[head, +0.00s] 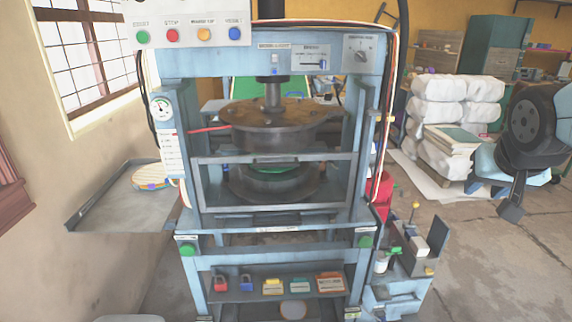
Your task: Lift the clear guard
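The clear guard (318,158) shows in the head view as a grey rectangular frame across the front of the blue press (192,110). Its top bar crosses just below the round upper platen (268,118), and its lower bar (310,208) runs just above the press's front ledge. A small dark piece sits at the middle of the top bar. The lower platen (240,185) and something green on it show through the guard.
A grey side tray (110,212) with a round plate-like stack (150,177) juts out on the left. A button panel (188,27) overhangs the top left. Two green buttons flank the front ledge. A cluttered side stand (405,265) is at the lower right. Floor farther right is open.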

